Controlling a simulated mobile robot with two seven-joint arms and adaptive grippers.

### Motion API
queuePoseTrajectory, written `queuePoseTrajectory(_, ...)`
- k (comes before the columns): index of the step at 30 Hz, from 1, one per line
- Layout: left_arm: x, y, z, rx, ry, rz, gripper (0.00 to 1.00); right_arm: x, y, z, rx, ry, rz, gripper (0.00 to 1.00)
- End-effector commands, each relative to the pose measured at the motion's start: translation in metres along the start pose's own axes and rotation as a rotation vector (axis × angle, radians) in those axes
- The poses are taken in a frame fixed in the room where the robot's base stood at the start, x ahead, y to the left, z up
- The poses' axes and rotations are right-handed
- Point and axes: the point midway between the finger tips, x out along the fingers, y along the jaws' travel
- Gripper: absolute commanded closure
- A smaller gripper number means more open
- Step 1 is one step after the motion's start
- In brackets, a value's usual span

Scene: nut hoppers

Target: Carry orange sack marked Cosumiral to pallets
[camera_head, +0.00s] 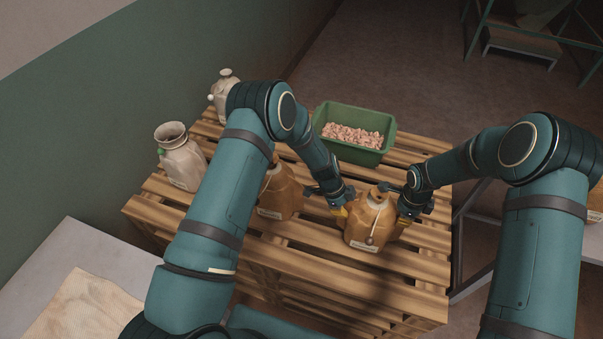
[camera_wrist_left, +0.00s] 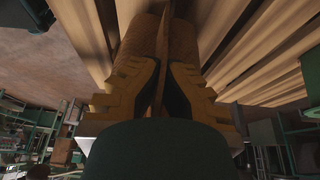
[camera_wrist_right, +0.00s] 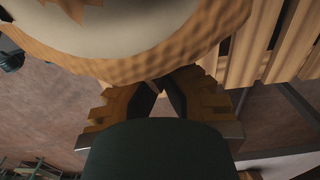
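An orange-brown sack (camera_head: 367,226) with a narrow neck and a pale label stands at the front right of the wooden pallet (camera_head: 300,233). The label's print is too small to read. My left gripper (camera_head: 342,203) is at the sack's left side; in the left wrist view its fingers (camera_wrist_left: 163,80) are shut on a thin brown edge of the sack (camera_wrist_left: 162,42). My right gripper (camera_head: 407,208) is at the sack's right side; in the right wrist view its fingertips (camera_wrist_right: 162,82) are close together at the sack's rim (camera_wrist_right: 130,65). Whether its base touches the slats is unclear.
Another orange-brown sack (camera_head: 281,193) stands left of it, partly behind my left arm. A green bin (camera_head: 353,134) of pinkish nuts stands at the back. Two pale sacks (camera_head: 182,164) (camera_head: 224,96) stand at the left. Bare slats show at the front.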

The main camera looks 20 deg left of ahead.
Motion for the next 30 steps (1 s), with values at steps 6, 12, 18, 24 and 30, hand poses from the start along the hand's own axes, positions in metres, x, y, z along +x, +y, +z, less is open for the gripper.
queuePoseTrajectory(6, 0.009, 0.000, -0.003, 0.004, 0.009, 0.003, 1.00, 0.009, 0.000, 0.004, -0.002, -0.005, -0.001, 1.00)
queuePoseTrajectory(12, 0.009, 0.001, -0.002, 0.003, 0.007, 0.004, 0.66, 0.010, 0.001, 0.004, -0.002, -0.004, 0.001, 0.66)
queuePoseTrajectory(18, 0.009, 0.001, -0.001, 0.002, 0.006, 0.003, 0.66, 0.010, 0.001, 0.003, -0.002, -0.003, 0.001, 0.66)
queuePoseTrajectory(24, 0.009, 0.001, 0.001, 0.001, 0.004, 0.003, 0.66, 0.010, 0.001, 0.002, -0.002, -0.002, 0.002, 0.66)
queuePoseTrajectory(30, -0.007, -0.001, 0.002, 0.000, 0.003, -0.002, 0.66, 0.010, 0.001, 0.001, -0.001, -0.001, 0.001, 0.66)
